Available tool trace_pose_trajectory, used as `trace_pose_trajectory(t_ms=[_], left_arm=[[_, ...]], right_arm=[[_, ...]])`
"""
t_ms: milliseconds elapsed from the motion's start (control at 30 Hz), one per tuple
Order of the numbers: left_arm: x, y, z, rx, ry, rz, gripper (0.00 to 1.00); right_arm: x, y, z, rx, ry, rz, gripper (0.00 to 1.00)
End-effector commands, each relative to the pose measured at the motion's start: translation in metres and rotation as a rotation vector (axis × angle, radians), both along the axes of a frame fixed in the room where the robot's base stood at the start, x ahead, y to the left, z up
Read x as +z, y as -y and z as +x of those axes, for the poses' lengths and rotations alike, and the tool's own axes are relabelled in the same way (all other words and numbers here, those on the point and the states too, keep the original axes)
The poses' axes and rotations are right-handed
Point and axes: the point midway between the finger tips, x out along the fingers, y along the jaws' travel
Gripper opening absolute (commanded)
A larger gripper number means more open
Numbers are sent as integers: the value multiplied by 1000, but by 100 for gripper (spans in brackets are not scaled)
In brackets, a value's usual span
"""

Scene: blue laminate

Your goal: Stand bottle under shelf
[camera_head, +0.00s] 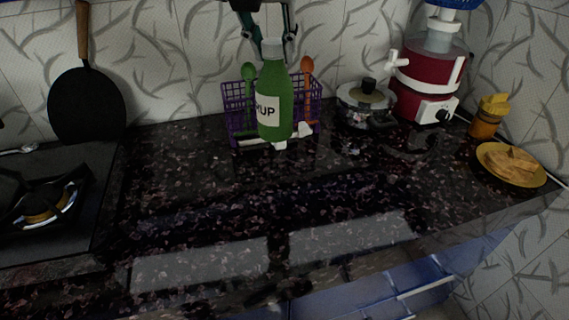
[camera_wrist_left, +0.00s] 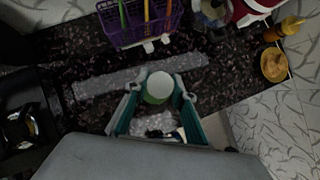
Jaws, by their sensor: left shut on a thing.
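A green bottle (camera_head: 275,100) with a pale cap and a white label reading "UP" hangs upright in front of the purple basket in the head view. My left gripper (camera_head: 274,42) comes down from the top and is shut on the bottle near its cap. In the left wrist view the bottle (camera_wrist_left: 158,87) shows from above, between the teal fingers of the left gripper (camera_wrist_left: 161,92). I cannot tell whether its base touches the counter. No shelf is clearly visible. My right gripper is not in view.
The purple basket (camera_head: 237,122) holds utensils against the wall. A pot (camera_head: 365,105), a red appliance (camera_head: 430,75), a yellow-topped jar (camera_head: 487,118) and a plate of food (camera_head: 511,180) stand right. A stove (camera_head: 60,215) is left. The dark counter (camera_head: 230,205) is clear in the middle.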

Motion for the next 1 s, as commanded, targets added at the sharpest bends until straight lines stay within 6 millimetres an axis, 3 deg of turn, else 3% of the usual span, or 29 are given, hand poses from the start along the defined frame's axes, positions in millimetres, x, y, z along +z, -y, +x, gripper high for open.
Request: trace_pose_trajectory(t_ms=[200, 367, 800, 1000], left_arm=[[18, 18, -1, -193, 0, -1, 0], [12, 21, -2, -237, -1, 2, 0], [-90, 21, -2, -237, -5, 3, 0], [-126, 21, -2, -237, -2, 2, 0]], right_arm=[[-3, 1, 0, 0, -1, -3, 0], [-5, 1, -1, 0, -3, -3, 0], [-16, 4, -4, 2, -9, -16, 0], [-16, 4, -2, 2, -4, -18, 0]])
